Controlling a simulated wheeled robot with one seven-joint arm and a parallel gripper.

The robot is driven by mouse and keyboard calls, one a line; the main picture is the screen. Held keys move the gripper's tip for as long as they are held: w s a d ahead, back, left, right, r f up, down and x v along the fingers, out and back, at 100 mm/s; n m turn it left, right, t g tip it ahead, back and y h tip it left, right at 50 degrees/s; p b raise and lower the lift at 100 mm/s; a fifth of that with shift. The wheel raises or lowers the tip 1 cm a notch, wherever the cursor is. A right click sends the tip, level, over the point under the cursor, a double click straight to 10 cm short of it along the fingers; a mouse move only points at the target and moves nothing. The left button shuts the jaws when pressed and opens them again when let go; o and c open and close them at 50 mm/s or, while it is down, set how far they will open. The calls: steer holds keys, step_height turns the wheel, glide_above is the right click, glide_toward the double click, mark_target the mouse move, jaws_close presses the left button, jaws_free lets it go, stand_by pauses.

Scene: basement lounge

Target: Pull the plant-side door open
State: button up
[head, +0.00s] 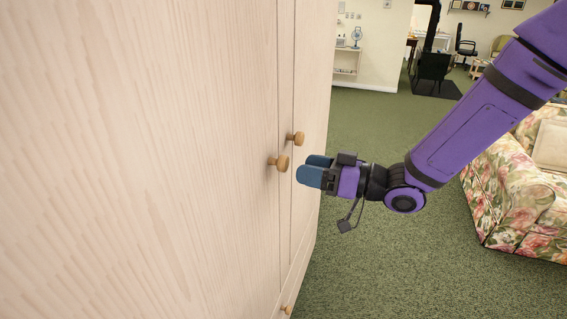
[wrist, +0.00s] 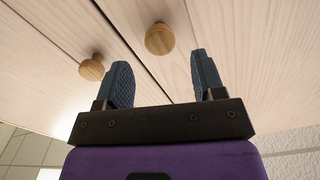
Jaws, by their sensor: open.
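A tall pale-wood cabinet fills the left of the head view, with a near door (head: 150,150) and a far door (head: 312,80). Both look shut. The near door has a round wooden knob (head: 281,162); the far door has another knob (head: 298,138) beside the seam. My gripper (head: 313,168) is open and empty, its blue fingers pointing at the cabinet just right of the near knob. In the wrist view, one knob (wrist: 159,39) lies ahead between the fingertips (wrist: 160,66), apparently untouched; another knob (wrist: 92,67) is outside the left finger. No plant shows.
A lower knob (head: 284,309) sits at the cabinet's bottom. A floral sofa (head: 510,190) stands at the right under my arm. Green carpet (head: 370,260) is clear between them. A desk fan (head: 356,36) and black chair (head: 433,70) are far back.

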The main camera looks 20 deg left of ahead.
mark_target(287, 164)
steer(key=shift+w+a, duration=0.15)
steer(key=shift+a, duration=1.4)
steer(key=shift+w+a, duration=0.1)
steer(key=shift+a, duration=1.4)
jaws_close()
steer(key=shift+d, duration=0.15)
